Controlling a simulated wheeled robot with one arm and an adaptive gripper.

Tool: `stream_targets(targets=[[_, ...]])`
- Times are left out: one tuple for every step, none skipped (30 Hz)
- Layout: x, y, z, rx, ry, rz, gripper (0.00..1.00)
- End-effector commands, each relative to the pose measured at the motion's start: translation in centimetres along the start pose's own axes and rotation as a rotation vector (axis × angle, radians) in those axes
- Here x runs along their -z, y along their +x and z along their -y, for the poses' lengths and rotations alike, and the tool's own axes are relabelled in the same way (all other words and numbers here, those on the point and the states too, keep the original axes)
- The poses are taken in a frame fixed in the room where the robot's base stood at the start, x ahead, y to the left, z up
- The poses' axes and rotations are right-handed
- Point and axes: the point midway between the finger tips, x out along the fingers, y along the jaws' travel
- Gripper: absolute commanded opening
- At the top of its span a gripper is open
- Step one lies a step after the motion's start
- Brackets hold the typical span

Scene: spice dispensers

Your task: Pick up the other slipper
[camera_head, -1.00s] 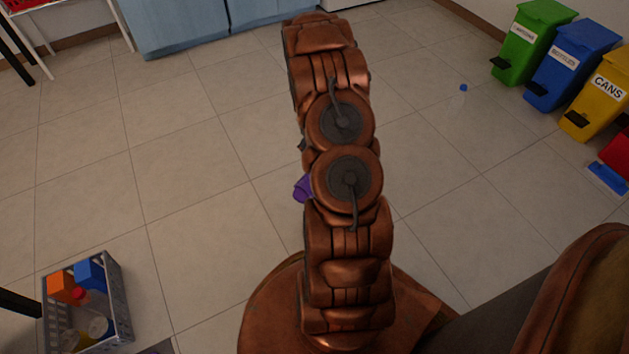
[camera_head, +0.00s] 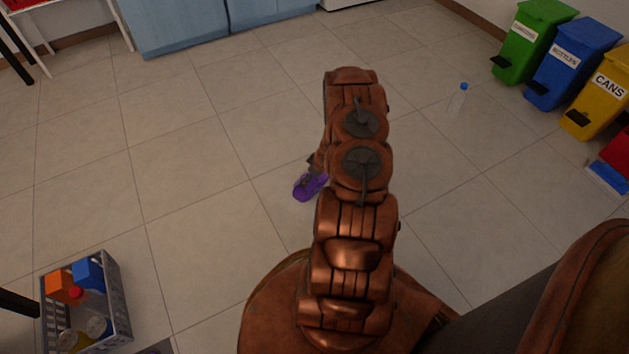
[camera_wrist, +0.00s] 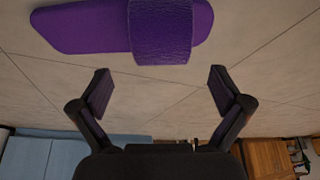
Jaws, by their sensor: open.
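A purple slipper (camera_head: 309,187) lies on the tiled floor just left of my arm in the head view, partly hidden by the arm. In the wrist view the slipper (camera_wrist: 120,28) lies across the top of the picture, its wide strap to the right of its middle. My gripper (camera_wrist: 160,82) is open and empty, with its two fingertips apart and a little short of the slipper's strap. In the head view my gripper is mostly hidden behind the arm. Only one slipper shows.
A grey crate (camera_head: 122,292) with bottles stands at the lower left. Green (camera_head: 530,42), blue (camera_head: 570,65) and yellow (camera_head: 603,95) bins line the right wall. The floor around the slipper is clear.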

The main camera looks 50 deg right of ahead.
Motion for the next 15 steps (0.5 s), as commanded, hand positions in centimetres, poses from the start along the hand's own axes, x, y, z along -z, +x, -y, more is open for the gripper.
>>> stream_targets(targets=[[0.0, 0.4, 0.0, 0.000, 0.000, 0.000, 1.00], [-0.1, 0.5, 0.0, 0.000, 0.000, 0.000, 1.00], [-0.1, 0.8, 0.1, 0.000, 0.000, 0.000, 1.00], [-0.1, 1.2, 0.1, 0.000, 0.000, 0.000, 1.00], [-0.1, 1.5, 0.1, 0.000, 0.000, 0.000, 1.00], [-0.2, 2.0, 0.2, 0.001, 0.000, 0.000, 1.00], [-0.2, 2.4, 0.2, 0.000, 0.000, 0.000, 1.00], [-0.3, 2.9, 0.2, 0.000, 0.000, 0.000, 1.00], [-0.3, 3.4, 0.3, 0.000, 0.001, 0.000, 1.00], [-0.3, 3.8, 0.3, 0.000, 0.001, 0.000, 1.00], [-0.3, 4.2, 0.3, 0.001, 0.000, 0.000, 1.00], [-0.2, 4.6, 0.3, 0.000, -0.001, 0.000, 1.00], [-0.2, 4.8, 0.3, 0.000, 0.000, 0.000, 1.00], [-0.1, 5.0, 0.2, 0.000, 0.000, 0.000, 1.00], [-0.1, 5.1, 0.2, 0.000, -0.001, -0.001, 1.00]])
